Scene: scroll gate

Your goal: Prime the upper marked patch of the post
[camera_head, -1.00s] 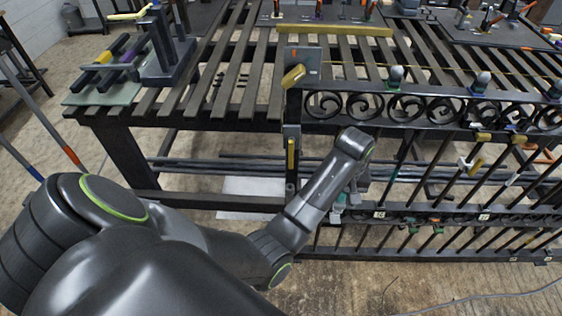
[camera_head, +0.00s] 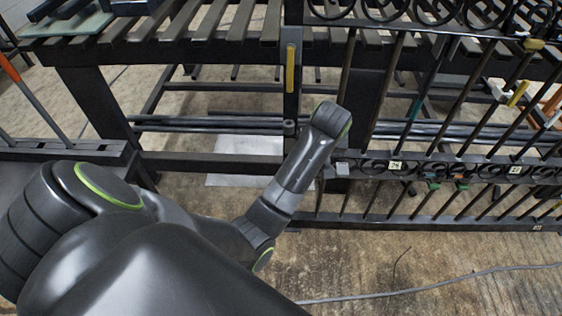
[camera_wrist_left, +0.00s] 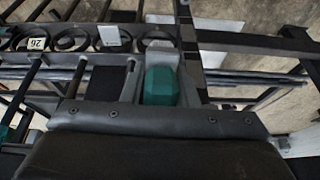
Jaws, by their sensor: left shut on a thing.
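The dark post (camera_head: 292,40) of the gate stands upright near the middle of the head view. A narrow yellow strip (camera_head: 290,68) shows on its face; I cannot tell whether it is the upper marked patch. My left arm's wrist is in front of and just right of the post, below the strip, and hides the gripper there. In the left wrist view, my left gripper (camera_wrist_left: 160,85) is shut on a teal thing (camera_wrist_left: 160,87), whose far end is unclear. A dark upright bar (camera_wrist_left: 187,35), perhaps the post, shows just beyond it. My right gripper is out of view.
The gate's bars and scrolls (camera_head: 440,165) fill the right side, with number tags and small coloured clamps. A slatted bench (camera_head: 170,45) stands behind. A pale sheet (camera_head: 245,160) lies on the floor beneath. A cable (camera_head: 430,285) crosses the clear floor in front.

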